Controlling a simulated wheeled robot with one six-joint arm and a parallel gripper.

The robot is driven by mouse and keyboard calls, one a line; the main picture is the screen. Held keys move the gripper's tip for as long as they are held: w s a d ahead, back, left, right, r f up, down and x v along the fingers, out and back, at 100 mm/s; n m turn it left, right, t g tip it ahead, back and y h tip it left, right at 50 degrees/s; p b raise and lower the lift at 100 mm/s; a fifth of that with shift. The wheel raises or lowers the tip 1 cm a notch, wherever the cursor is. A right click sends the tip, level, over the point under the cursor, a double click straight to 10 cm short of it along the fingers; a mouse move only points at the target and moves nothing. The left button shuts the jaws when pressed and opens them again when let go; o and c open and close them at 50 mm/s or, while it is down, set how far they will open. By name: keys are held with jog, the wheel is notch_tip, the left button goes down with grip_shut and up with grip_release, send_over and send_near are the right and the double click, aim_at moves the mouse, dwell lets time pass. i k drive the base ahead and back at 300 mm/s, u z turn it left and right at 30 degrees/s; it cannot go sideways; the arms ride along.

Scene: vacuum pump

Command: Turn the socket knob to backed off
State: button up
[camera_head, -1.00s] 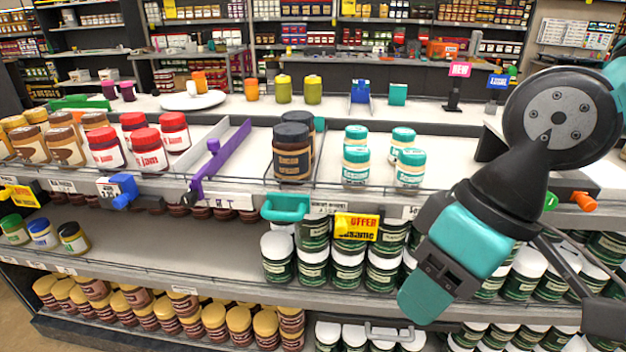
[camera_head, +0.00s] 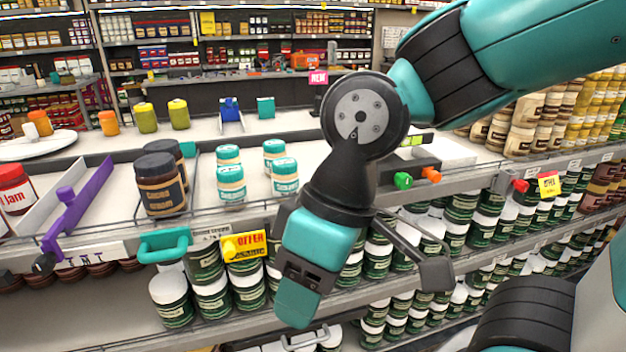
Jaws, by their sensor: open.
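A green knob (camera_head: 403,181) and an orange knob (camera_head: 432,175) stick out from a dark unit at the shelf edge, right of my wrist. A red knob (camera_head: 521,186) shows on the rail farther right, beside a yellow tag. I cannot tell which of them is the socket knob, and their settings are too small to read. My gripper (camera_head: 365,281) hangs below and left of the green and orange knobs, in front of the lower jars. Its jaws look apart and empty, touching no knob. My wrist hides part of the shelf behind it.
A teal handle (camera_head: 165,245) and a yellow offer tag (camera_head: 244,245) are on the front rail, left of my gripper. Teal-lidded jars (camera_head: 231,183), dark jars (camera_head: 160,186) and a purple divider (camera_head: 75,218) stand on the upper shelf. Green jars (camera_head: 210,298) fill the shelf below.

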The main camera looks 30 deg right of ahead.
aim_at(522, 186)
jog(key=z, duration=2)
jog(key=k, duration=0.2)
jog(key=z, duration=1)
jog(key=k, duration=1.1)
jog(key=z, duration=0.45)
jog(key=i, duration=0.85)
jog(key=u, duration=1)
jog(key=i, duration=0.9)
jog(key=u, duration=0.2)
